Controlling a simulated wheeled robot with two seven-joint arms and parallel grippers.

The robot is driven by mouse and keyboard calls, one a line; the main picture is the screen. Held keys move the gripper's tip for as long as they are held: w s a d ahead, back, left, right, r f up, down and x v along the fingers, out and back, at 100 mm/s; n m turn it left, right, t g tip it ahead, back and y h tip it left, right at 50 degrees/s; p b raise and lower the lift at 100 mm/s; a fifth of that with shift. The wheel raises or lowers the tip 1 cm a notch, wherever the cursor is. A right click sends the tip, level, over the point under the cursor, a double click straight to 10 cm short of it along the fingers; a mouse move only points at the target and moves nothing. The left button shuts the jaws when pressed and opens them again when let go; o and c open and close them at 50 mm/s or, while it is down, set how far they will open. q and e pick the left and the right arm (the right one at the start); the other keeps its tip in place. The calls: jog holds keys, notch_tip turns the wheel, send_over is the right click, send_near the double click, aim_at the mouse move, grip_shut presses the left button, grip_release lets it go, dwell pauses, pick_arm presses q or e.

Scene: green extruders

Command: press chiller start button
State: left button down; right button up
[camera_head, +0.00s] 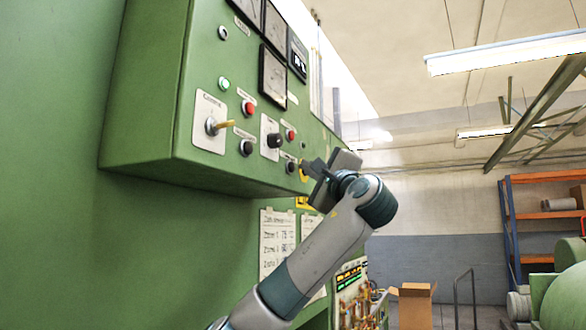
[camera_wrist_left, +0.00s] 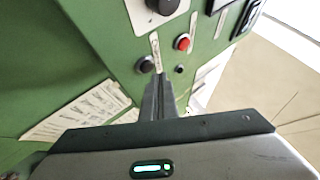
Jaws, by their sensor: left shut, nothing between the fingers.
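The green control panel (camera_head: 150,120) carries several buttons, and I cannot read which label names the chiller. A red button (camera_head: 290,134) sits above a black button (camera_head: 289,166) on the panel's right part. The wrist view shows the same area, with a red button (camera_wrist_left: 182,42) and a black button (camera_wrist_left: 145,64). My left gripper (camera_head: 306,168) is shut and empty, its tips pointing at the panel just right of the black button. In the wrist view its fingertips (camera_wrist_left: 158,80) end just below and right of the black button. I cannot tell whether they touch the panel.
A black knob (camera_head: 274,140) sits left of the buttons. Paper sheets (camera_head: 277,240) hang below. A cardboard box (camera_head: 414,304) and shelves (camera_head: 545,215) stand at the right.

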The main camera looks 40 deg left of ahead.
pick_arm(q)
jog(key=shift+a, duration=0.1)
jog(key=shift+s+a, duration=0.1)
jog(key=shift+a, duration=0.2)
jog(key=shift+s+a+b, duration=0.1)
jog(key=shift+a+b, duration=0.25)
jog(key=shift+b, duration=0.1)
dwell(1.0)
jog(key=shift+d, duration=0.2)
jog(key=shift+w+d, duration=0.2)
jog(key=shift+d, duration=0.35)
jog(key=shift+d, duration=0.1)
jog(key=d, duration=0.2)
jog(key=w+d, duration=0.1)
jog(key=d, duration=0.1)
jog(key=shift+d, duration=0.35)
jog(key=shift+w, duration=0.1)
dwell(0.9)
